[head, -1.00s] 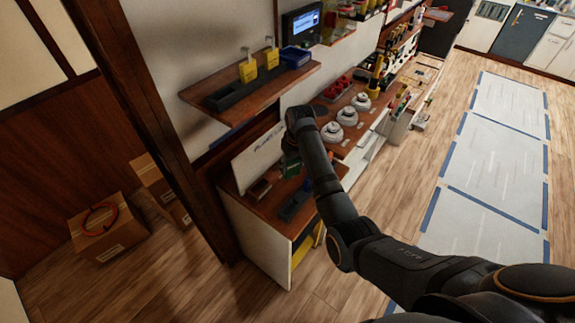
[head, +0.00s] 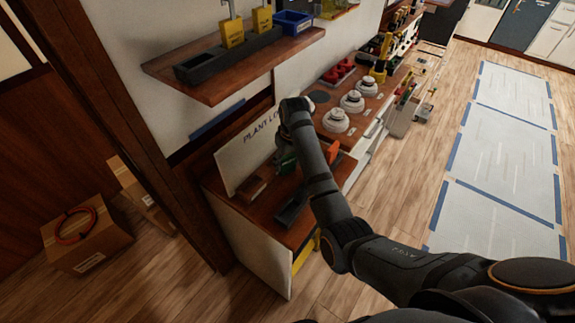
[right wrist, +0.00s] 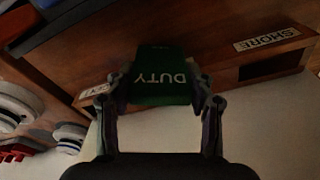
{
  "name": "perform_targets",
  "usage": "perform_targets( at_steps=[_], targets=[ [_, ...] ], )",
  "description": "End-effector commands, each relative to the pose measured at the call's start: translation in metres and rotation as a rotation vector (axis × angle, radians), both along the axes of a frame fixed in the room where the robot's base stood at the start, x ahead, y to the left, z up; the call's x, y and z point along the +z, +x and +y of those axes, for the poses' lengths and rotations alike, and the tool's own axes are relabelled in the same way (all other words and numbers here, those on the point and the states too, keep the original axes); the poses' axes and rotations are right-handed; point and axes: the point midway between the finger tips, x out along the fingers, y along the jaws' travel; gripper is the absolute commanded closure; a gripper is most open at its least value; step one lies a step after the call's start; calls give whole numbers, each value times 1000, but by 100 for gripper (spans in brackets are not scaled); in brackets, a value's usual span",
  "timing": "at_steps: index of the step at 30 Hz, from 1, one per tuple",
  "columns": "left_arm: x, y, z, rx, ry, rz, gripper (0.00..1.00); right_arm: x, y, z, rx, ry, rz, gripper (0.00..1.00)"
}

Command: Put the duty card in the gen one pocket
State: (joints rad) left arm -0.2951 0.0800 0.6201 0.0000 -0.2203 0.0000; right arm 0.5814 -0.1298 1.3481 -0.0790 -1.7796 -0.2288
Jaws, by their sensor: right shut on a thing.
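My right gripper (right wrist: 164,95) is shut on the green duty card (right wrist: 162,75), whose word "DUTY" reads upside down in the right wrist view. In the head view the card (head: 287,160) shows small and green below my right wrist, over the wooden counter. In the right wrist view a brown wooden piece carries a "SHORE" label (right wrist: 267,38) with a dark opening (right wrist: 274,66) beside it. A second pale label (right wrist: 94,90) lies left of the card, too cut off to read. The card is in front of part of the wood; I cannot tell whether they touch. My left gripper is out of view.
A white "PLANT LOG" board (head: 238,150) stands at the counter's back. A dark tray (head: 293,208) lies near the front edge. A shelf (head: 205,88) with yellow tags (head: 262,20) and a blue bin (head: 293,22) juts out above. White round fixtures (head: 336,120) stand to the right.

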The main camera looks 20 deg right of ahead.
Motion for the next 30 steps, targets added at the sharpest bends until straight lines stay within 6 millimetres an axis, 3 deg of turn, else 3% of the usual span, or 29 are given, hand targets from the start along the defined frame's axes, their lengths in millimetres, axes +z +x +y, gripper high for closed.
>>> perform_targets(
  at_steps=[3,9,10,15,26,30],
  targets=[
    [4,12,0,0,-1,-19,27,0,-1,0,0,0,4,83],
    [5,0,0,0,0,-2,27,-2,-1,0,0,0,5,83],
    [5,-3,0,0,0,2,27,-3,-1,0,0,0,5,45],
    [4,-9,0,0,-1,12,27,-3,-1,0,0,0,4,24],
    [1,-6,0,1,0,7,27,0,0,0,0,0,1,24],
    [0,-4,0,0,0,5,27,24,-3,-1,0,1,-2,24]
  ],
)
